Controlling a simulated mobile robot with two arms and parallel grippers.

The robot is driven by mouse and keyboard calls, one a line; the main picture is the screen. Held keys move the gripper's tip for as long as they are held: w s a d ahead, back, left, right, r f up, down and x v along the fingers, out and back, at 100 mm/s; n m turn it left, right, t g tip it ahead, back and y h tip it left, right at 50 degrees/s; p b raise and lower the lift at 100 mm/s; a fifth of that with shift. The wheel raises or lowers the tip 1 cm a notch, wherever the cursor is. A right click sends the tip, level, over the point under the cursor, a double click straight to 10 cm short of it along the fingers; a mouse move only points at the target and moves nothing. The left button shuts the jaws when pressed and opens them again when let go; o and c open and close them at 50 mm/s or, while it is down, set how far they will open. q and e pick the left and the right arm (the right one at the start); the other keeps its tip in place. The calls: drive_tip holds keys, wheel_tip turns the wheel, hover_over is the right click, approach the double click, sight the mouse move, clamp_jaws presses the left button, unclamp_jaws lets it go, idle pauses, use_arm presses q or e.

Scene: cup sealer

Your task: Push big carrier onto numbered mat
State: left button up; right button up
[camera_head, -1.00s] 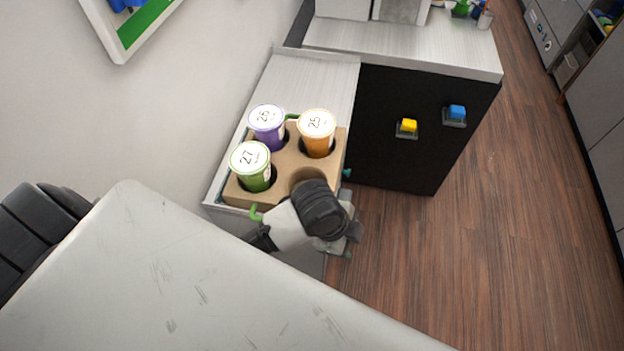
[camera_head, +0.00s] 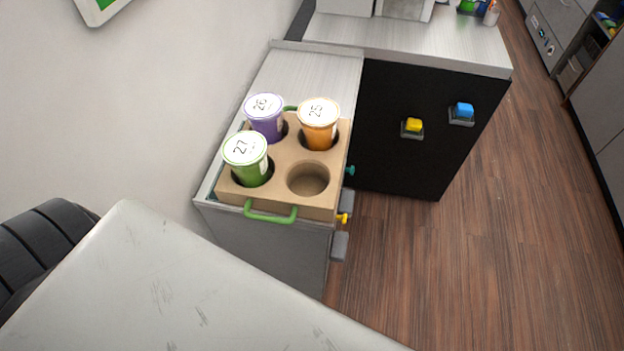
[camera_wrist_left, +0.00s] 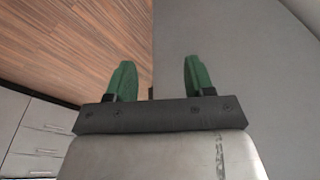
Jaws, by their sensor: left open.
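The big carrier (camera_head: 310,158) is a tan cardboard tray with a green handle (camera_head: 270,212) at its near side, sitting on the low light-grey counter. It holds a purple cup 26 (camera_head: 265,117), an orange cup 25 (camera_head: 318,123) and a green cup 27 (camera_head: 247,160); its near right hole is empty. A thin strip of a teal-edged surface (camera_head: 212,184) shows at the carrier's left; I cannot tell if it is the numbered mat. My left gripper (camera_wrist_left: 155,78) shows green fingers apart, with nothing between them, in the left wrist view. No gripper shows in the head view.
The low counter (camera_head: 302,82) is bare behind the carrier. A black panel (camera_head: 395,155) with a yellow button (camera_head: 413,125) and a blue button (camera_head: 463,111) stands to the right. A white surface (camera_head: 180,290) fills the lower left.

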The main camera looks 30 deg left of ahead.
use_arm(q)
drive_tip(key=s+a+f+b, duration=0.1)
drive_tip(key=s+f+b, duration=0.1)
drive_tip(key=s+f, duration=0.5)
drive_tip(key=s+a+f+g+b, duration=0.1)
drive_tip(key=s+f+b, duration=0.2)
drive_tip(key=s+f, duration=0.4)
wheel_tip(320, 180, down, 5)
drive_tip(key=shift+s+a+r, duration=0.15)
drive_tip(key=shift+s+a, duration=0.1)
drive_tip(key=shift+a, duration=0.05)
use_arm(e)
wheel_tip(320, 180, down, 6)
drive_tip(key=shift+f, duration=0.15)
drive_tip(key=shift+a, duration=0.1)
